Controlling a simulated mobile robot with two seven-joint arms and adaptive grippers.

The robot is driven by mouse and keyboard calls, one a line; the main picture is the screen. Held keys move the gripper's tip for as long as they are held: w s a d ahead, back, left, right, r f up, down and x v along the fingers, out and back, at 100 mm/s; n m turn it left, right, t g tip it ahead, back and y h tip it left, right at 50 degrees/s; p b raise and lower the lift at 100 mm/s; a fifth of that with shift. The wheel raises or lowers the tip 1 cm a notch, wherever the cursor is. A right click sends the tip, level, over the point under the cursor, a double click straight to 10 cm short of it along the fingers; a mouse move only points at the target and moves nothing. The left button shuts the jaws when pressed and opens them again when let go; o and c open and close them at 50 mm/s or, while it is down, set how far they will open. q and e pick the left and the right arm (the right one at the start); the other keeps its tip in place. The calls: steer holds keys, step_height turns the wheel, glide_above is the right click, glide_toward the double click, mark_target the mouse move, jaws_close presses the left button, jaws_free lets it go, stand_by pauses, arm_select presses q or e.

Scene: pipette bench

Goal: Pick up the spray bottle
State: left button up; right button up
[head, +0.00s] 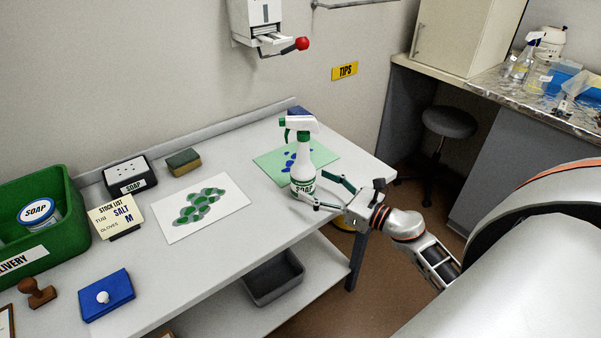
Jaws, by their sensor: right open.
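The spray bottle (303,172) is white with a green trigger and collar and a SOAP label. It stands upright on the bench, at the front left edge of a green sheet with blue spots. My right gripper (318,191) reaches in from the right at the bottle's lower body. Its fingers are open, one at the bottle's near side and one towards its far right side. I cannot tell whether they touch it. My left gripper is not in view.
The green sheet (325,153) lies behind the bottle. A white card with green blobs (232,219), a sponge (184,162), a SOAP box (128,175) and a green DELIVERY crate (75,232) are further left. A wall dispenser (262,20) hangs above. Bare bench lies before the bottle.

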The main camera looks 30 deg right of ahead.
mark_target(303, 176)
steer(key=shift+w+a+r, duration=0.1)
steer(key=shift+w+r, duration=0.05)
steer(key=shift+w, duration=0.25)
steer(key=p+x, duration=0.1)
steer(key=x, duration=0.2)
steer(key=shift+w+r, duration=0.1)
steer(key=shift+w, duration=0.2)
steer(key=shift+w+a, duration=0.25)
steer(key=shift+w, duration=0.2)
steer(key=c, duration=1.9)
steer(key=shift+c, duration=0.2)
